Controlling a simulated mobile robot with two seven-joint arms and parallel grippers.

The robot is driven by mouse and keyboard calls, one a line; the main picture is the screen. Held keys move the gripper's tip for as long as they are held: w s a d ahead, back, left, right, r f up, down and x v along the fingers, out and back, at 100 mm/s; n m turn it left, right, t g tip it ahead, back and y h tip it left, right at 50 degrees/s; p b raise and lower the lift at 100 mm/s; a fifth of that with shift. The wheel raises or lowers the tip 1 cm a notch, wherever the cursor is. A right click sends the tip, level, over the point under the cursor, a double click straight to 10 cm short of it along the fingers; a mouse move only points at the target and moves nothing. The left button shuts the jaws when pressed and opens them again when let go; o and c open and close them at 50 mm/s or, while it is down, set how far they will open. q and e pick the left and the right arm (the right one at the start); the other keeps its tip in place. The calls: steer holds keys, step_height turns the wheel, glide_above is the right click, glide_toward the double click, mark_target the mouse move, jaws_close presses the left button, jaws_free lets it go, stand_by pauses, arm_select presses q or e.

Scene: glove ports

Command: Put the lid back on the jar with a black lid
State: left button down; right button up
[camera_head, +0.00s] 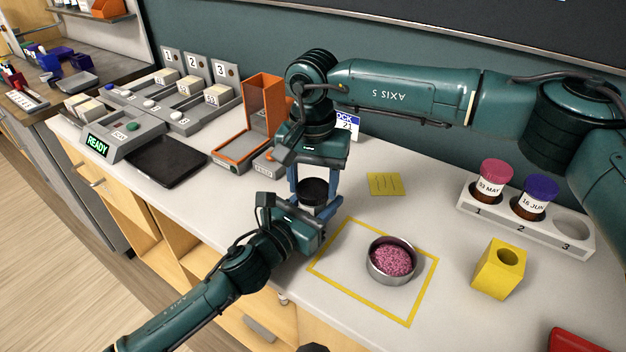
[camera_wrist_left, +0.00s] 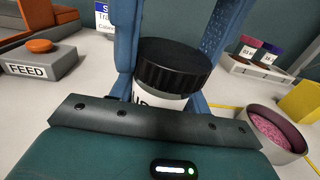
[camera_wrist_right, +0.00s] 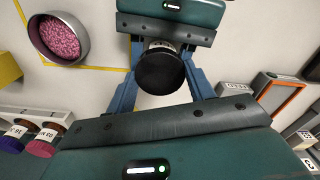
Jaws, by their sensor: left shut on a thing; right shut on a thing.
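The jar with a black lid stands between my two grippers over the counter. Its black lid (camera_head: 314,190) also shows in the left wrist view (camera_wrist_left: 173,66) and the right wrist view (camera_wrist_right: 160,72). The jar's white label (camera_wrist_left: 158,101) shows just under the lid, which sits on the jar mouth with no clear gap. My left gripper (camera_head: 318,208) is shut on the jar body from the front. My right gripper (camera_head: 315,184) comes from above and behind, its blue fingers on either side of the lid, shut on it. The jar's lower part is hidden.
A steel bowl of pink granules (camera_head: 391,262) sits inside a yellow outlined square. A numbered rack (camera_head: 550,231) holds jars with pink and purple lids; slot 3 is empty. A yellow block (camera_head: 499,270) stands at right, an orange feeder (camera_head: 262,105) behind left, and a black scale plate (camera_head: 167,160) at left.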

steer(key=m, duration=0.3)
steer(key=shift+m, duration=0.4)
steer(key=m, duration=0.8)
steer(key=shift+m, duration=0.3)
steer(key=m, duration=0.8)
steer(key=shift+m, duration=0.3)
steer(key=m, duration=0.4)
steer(key=shift+f, duration=0.1)
steer(key=m, duration=0.8)
steer(key=shift+m, duration=0.3)
steer(key=o, duration=1.1)
